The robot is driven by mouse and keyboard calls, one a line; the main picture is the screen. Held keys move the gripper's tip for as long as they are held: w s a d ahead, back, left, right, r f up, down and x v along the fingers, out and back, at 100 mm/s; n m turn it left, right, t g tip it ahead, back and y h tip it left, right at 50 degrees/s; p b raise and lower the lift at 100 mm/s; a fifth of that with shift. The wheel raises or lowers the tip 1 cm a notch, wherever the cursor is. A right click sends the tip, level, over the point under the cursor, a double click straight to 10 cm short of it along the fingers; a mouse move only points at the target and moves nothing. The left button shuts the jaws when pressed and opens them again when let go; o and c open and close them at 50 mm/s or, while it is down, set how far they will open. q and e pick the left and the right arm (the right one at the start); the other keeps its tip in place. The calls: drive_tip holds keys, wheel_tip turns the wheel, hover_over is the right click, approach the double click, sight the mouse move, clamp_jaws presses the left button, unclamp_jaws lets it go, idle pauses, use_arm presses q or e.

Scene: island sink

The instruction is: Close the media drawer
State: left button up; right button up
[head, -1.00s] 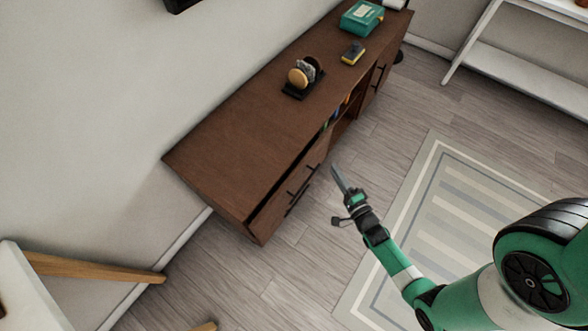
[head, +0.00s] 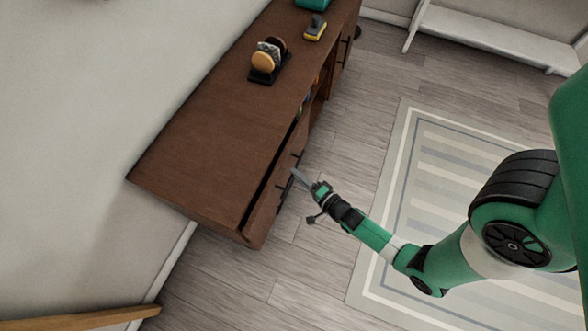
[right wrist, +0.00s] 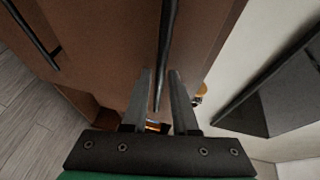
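The brown media cabinet (head: 200,150) stands along the wall. Its media drawer (head: 266,212) at the near end is partly out, with a dark gap between its front and the cabinet top. Dark bar handles (head: 285,188) sit on the front. My right gripper (head: 296,174) is at the drawer front, close to the handles. In the right wrist view the gripper (right wrist: 160,78) has its two fingers apart, with a dark handle (right wrist: 167,40) showing between and beyond the tips. I cannot tell whether they touch it. My left gripper is not in view.
On the cabinet top are a dark stand with round coaster-like discs (head: 264,62) and a yellow-and-grey block (head: 315,28). A striped rug (head: 450,180) lies on the wood floor at right. A white shelf (head: 480,35) stands at the back.

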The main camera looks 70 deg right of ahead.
drive_tip(key=shift+x, duration=1.05)
drive_tip(key=shift+s, duration=0.1)
clamp_jaws()
idle(0.5)
